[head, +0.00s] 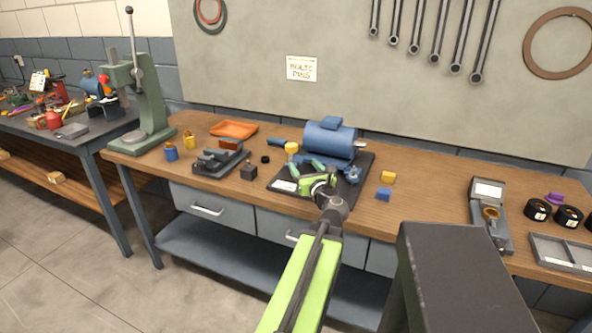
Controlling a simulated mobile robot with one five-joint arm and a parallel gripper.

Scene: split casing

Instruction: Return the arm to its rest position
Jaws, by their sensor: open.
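My arm (300,285), lime green and dark grey, reaches from the bottom of the head view over the front edge of the wooden workbench (440,176). My gripper (311,177) is open at the arm's far end, over the dark mat (277,182). It is in front of a blue cylindrical casing (330,139) with a blue part on top. I see nothing held between the jaws, though they are small here. Green pieces lie close to the jaws, and I cannot tell whether they touch.
A yellow block (388,177) and a blue block (383,194) lie right of the mat. A dark vise (219,160), an orange tray (234,129) and a green press (147,100) stand left. A grey tester (490,213) and a divided tray (565,252) are at right.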

